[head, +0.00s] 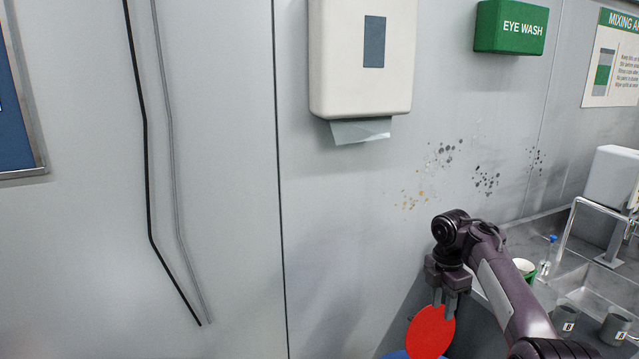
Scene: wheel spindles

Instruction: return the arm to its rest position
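My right arm comes in from the lower right of the head view. My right gripper (445,303) points down at the lower right, in front of the wall and beside the sink counter. A flat red disc (431,333) shows right under its fingertips. The fingers overlap the disc's upper edge; I cannot tell whether they grip it or only pass in front of it. My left gripper is not in view.
A metal sink counter (585,285) with a tap (572,225), several cups and a white box (612,180) stands at the right. A towel dispenser (340,60) and a green eye wash box (510,27) hang on the wall. A blue edge (395,355) shows at the bottom.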

